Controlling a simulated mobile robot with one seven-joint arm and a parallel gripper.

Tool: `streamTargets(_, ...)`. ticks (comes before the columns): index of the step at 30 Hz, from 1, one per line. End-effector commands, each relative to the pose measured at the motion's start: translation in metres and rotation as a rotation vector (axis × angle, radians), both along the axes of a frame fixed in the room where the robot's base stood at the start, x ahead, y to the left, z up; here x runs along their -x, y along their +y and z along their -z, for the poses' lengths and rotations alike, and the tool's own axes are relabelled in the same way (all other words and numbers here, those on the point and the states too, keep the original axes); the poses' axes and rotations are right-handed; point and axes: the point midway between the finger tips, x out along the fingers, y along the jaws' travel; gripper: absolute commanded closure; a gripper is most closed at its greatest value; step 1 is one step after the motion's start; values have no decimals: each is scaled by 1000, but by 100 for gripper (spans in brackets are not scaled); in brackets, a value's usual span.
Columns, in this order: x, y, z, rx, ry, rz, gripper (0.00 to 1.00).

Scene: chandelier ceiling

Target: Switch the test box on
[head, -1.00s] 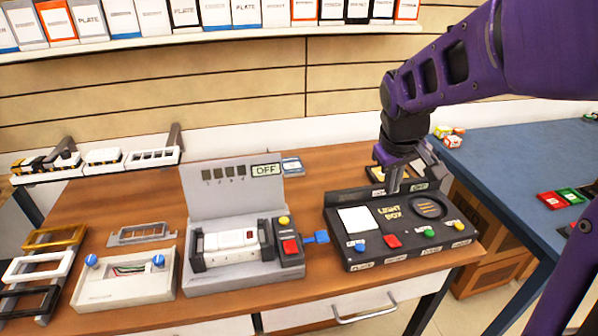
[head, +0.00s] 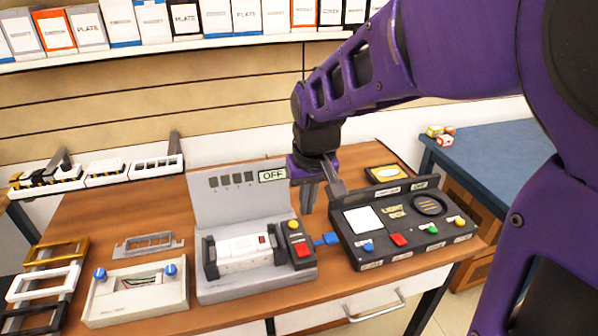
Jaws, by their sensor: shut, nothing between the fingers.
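The grey test box (head: 208,290) stands in the middle of the wooden bench, with a tall back panel and a sign reading OFF (head: 272,175). A white switch module (head: 243,246) sits in its cradle. On its right is a dark control block with a yellow button (head: 293,224) above a red button (head: 302,249). My gripper (head: 320,208) is shut and empty, pointing down. In the picture it is above and right of the control block, near the left edge of the light box.
A cream frame with blue knobs (head: 135,297) is on the left. Gold, white and black frames (head: 45,285) lie at the far left.

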Motion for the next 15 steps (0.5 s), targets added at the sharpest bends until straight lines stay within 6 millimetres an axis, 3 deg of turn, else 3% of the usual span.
streamTargets(8,-1,0,7,1,2,-1,100)
streamTargets(15,-9,2,49,3,5,-1,100)
